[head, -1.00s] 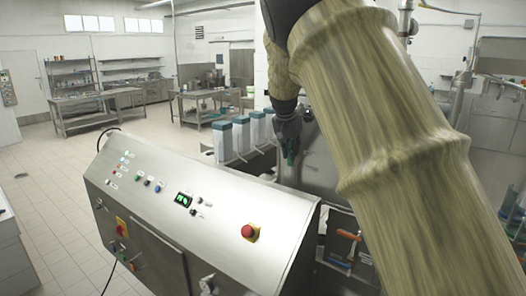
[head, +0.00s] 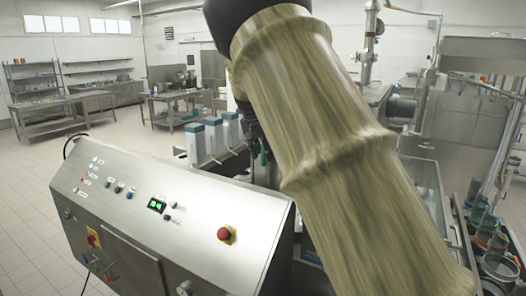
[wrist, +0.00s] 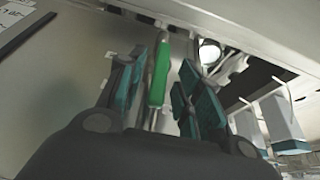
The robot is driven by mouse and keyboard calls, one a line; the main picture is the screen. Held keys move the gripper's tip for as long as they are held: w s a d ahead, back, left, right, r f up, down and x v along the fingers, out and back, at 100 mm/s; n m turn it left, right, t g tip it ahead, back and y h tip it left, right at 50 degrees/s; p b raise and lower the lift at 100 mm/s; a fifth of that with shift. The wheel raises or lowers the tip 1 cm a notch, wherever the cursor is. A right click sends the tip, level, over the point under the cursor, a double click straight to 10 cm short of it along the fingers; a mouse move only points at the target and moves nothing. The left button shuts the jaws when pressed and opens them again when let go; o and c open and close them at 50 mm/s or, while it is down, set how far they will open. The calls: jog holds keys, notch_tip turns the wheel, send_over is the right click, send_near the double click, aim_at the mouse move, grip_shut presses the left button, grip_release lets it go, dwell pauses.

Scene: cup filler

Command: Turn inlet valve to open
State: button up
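The green lever handle (wrist: 160,74), which looks like the inlet valve's, shows in the wrist view between the fingers of my gripper (wrist: 165,68). The teal-padded fingers are apart. The handle lies close beside the left finger, with a gap to the right finger; whether it touches the left pad I cannot tell. In the head view my gripper (head: 256,142) is mostly hidden behind my own arm, and only a small piece of green (head: 263,155) shows there. The valve's body is not clearly visible.
The sloped steel control panel (head: 150,190), with a red stop button (head: 224,234), stands in front. A metal edge (wrist: 240,35) runs above the handle. Bins of colored items (head: 490,240) are at right.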

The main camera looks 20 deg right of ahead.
jog(key=shift+r, duration=0.1)
jog(key=v, duration=1.2)
dwell(0.4)
